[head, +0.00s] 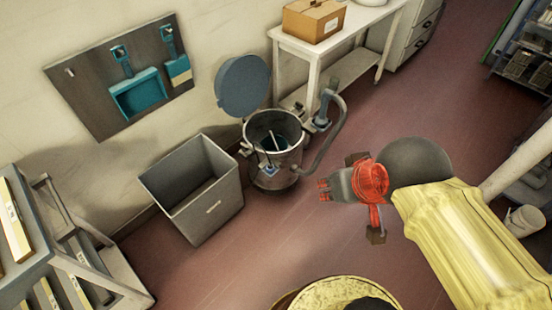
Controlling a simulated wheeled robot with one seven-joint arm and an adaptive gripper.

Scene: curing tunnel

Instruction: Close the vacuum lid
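The vacuum lid (243,84) is a round blue-grey disc. It stands raised and tilted back behind the rim of an open metal pot (274,132). The inside of the pot shows, with something blue-green in it. A bent grey pipe (336,125) rises at the pot's right side. My gripper (322,190) is right of and in front of the pot, apart from it and from the lid. Its fingers point left. They are too small to tell whether they are open or shut, and I see nothing held in them.
A grey open bin (196,199) stands close left of the pot. A white table (335,50) with a cardboard box (313,20) stands behind it. A rack (62,262) is at lower left. A white bucket (525,219) is at right. The red floor before the pot is clear.

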